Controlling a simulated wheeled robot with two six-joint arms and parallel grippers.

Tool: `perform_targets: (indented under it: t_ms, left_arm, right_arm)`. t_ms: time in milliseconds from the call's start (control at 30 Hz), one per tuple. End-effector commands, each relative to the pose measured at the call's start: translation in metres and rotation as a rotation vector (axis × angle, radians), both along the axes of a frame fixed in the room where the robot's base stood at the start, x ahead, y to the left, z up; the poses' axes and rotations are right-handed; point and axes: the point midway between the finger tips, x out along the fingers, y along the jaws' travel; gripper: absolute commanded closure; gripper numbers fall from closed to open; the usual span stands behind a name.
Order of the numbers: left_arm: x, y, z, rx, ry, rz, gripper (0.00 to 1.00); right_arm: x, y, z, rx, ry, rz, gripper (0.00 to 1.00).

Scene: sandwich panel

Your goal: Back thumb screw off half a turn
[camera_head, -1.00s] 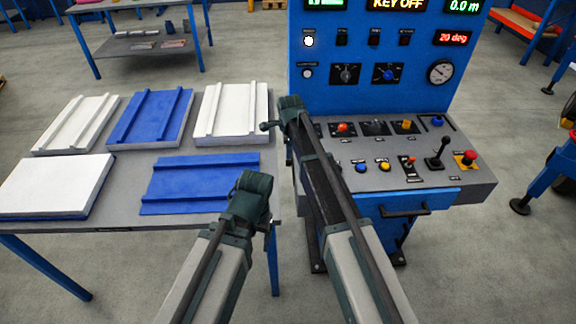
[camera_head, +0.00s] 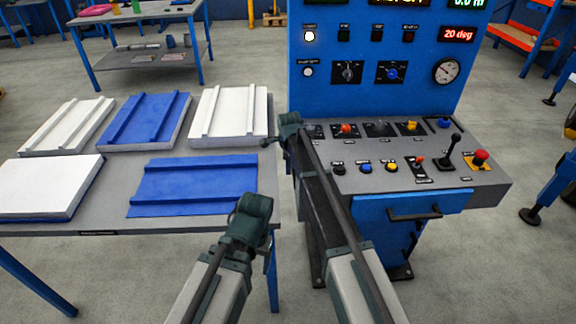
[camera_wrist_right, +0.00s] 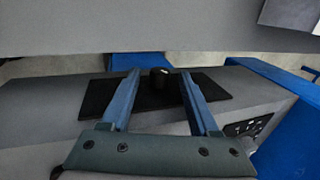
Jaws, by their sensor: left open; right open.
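A short black knob (camera_wrist_right: 159,78) stands upright on a black plate (camera_wrist_right: 110,95) set in a grey surface in the right wrist view. I cannot tell for sure that it is the back thumb screw. My right gripper (camera_wrist_right: 160,72) is open, with one blue finger on each side of the knob and a gap to both. In the head view my right gripper (camera_head: 284,132) is at the left end of the control console (camera_head: 490,190), and its arm hides part of that end. My left gripper (camera_head: 248,216) is open over the table's front right corner; its fingers hardly show.
A grey table (camera_head: 100,226) at left bears white panels (camera_head: 230,112) and blue panels (camera_head: 195,183). The console has several buttons, a black joystick (camera_head: 451,148) and a red mushroom button (camera_head: 481,157). A black handle (camera_head: 414,214) sticks out in front.

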Motion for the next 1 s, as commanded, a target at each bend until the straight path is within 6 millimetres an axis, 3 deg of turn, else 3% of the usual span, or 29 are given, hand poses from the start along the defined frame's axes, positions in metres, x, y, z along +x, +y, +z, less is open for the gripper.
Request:
perform_targets:
  t_ms: [67, 400, 767, 1000]
  left_arm:
    - [0.0000, 0.0000, 0.0004, 0.000, 0.000, 0.000, 0.24]
    - [0.0000, 0.0000, 0.0003, 0.000, 0.000, 0.000, 0.24]
    - [-0.0001, 0.0000, 0.0025, 0.000, 0.000, 0.000, 0.24]
    - [0.0000, 0.0000, 0.0085, 0.000, 0.000, 0.000, 0.24]
  right_arm:
    - [-0.0001, 0.0000, 0.0004, 0.000, 0.000, 0.000, 0.40]
    - [-0.0001, 0.0001, 0.0003, 0.000, 0.000, 0.000, 1.00]
    - [0.0026, 0.0003, 0.0008, 0.000, 0.029, 0.000, 1.00]
    - [0.0089, 0.0004, 0.0009, -0.001, 0.169, -0.002, 1.00]
